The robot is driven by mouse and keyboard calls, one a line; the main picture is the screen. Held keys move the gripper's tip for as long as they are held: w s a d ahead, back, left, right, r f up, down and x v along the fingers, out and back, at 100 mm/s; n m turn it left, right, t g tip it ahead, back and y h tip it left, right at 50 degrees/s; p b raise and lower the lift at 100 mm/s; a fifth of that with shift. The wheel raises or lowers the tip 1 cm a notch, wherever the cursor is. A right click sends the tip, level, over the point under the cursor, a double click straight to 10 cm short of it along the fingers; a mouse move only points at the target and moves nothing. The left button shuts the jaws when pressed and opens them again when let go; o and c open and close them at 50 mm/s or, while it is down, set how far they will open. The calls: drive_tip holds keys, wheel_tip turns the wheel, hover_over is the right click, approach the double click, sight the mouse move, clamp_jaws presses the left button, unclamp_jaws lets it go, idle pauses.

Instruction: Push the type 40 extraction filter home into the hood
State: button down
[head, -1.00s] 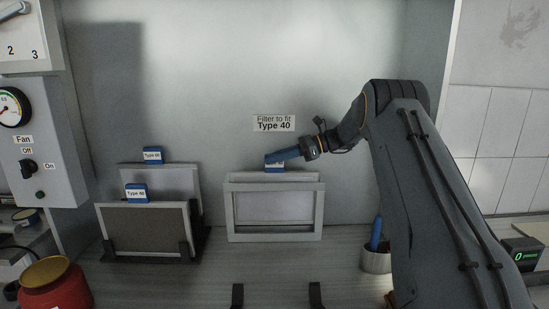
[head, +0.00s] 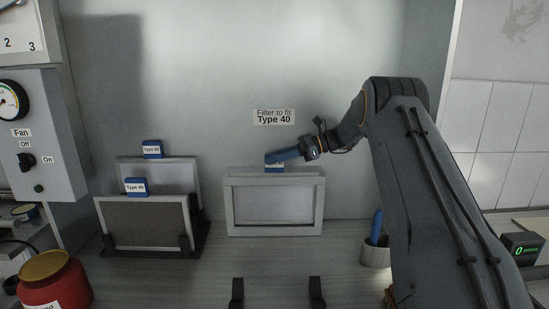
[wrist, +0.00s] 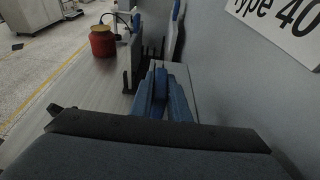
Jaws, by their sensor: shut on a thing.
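A pale-framed filter (head: 290,174) stands upright in the grey hood frame (head: 229,207) below the wall sign "Filter to fit Type 40" (head: 274,117). Its top edge shows above the frame's top bar. My gripper (head: 273,159), with blue fingers, reaches in from the right and is shut on the blue tab (head: 275,165) at the filter's top. The fingers cover most of the tab, so its label cannot be read. In the wrist view my fingers (wrist: 162,92) close on a narrow blue piece.
Two other filters with blue tabs, one grey-brown (head: 145,223) and one pale (head: 180,174), stand in a dark rack at left. A red pot (head: 54,288) is at front left. A cup (head: 375,255) with a blue-handled tool stands right of the frame. Two dark brackets (head: 316,291) are in front.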

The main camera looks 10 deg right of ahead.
sight(295, 172)
drive_tip(key=shift+f+b, duration=0.5)
drive_tip(key=shift+f, duration=0.7)
drive_tip(key=c, duration=1.6)
unclamp_jaws()
drive_tip(key=shift+f, duration=0.1)
drive_tip(key=shift+d, duration=0.1)
drive_tip(key=b+v, duration=0.3)
drive_tip(key=v, duration=0.3)
drive_tip(key=shift+d, duration=0.35)
drive_tip(key=shift+s+d+r, duration=0.2)
drive_tip(key=shift+d+r, duration=0.2)
drive_tip(key=shift+a, duration=0.1)
